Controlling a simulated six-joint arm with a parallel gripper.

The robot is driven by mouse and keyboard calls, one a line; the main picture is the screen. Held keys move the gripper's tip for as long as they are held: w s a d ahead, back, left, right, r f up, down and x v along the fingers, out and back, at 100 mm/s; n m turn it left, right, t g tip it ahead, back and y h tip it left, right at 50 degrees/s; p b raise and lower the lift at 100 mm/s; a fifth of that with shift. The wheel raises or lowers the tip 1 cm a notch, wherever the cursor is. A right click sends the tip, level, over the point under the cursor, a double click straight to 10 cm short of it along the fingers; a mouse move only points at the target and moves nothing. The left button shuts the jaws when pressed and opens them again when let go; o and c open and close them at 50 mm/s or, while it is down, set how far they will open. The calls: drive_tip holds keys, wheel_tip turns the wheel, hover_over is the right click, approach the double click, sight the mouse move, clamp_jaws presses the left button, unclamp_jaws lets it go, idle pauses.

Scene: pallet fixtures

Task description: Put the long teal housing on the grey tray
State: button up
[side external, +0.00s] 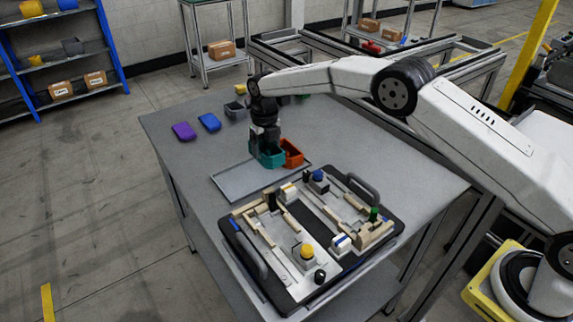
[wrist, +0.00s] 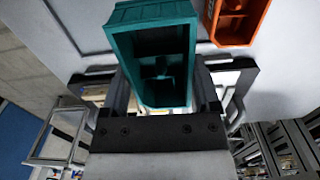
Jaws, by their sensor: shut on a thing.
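The long teal housing (side external: 271,158) is an open box, held between the fingers of my gripper (side external: 265,141). In the wrist view the teal housing (wrist: 152,45) shows its open inside, with a finger of my gripper (wrist: 161,95) along each side. The grey tray (side external: 240,182) is a flat, low-rimmed plate on the table. In the side view the teal housing overlaps the tray's back part; I cannot tell whether it touches it. An orange housing (side external: 292,152) stands just right of the teal one, at the tray's back right; it also shows in the wrist view (wrist: 237,24).
A black-edged pallet fixture (side external: 322,222) with blocks, coloured knobs and handles lies in front of the tray. Purple (side external: 184,131) and blue (side external: 209,122) parts and a grey bin (side external: 235,111) are farther back. The tray's left and front are bare.

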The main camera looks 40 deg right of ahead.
sight(262, 150)
drive_tip(key=shift+w+a+f, duration=0.1)
drive_tip(key=shift+w+f, duration=0.95)
drive_tip(key=shift+f, duration=0.2)
drive_tip(key=shift+w+f, duration=0.1)
drive_tip(key=shift+f, duration=0.05)
drive_tip(key=shift+f, duration=1.65)
drive_tip(key=shift+f, duration=0.1)
drive_tip(key=o, duration=1.2)
wheel_tip(262, 150, up, 12)
drive_tip(key=shift+w+r, duration=0.1)
drive_tip(key=shift+r, duration=0.05)
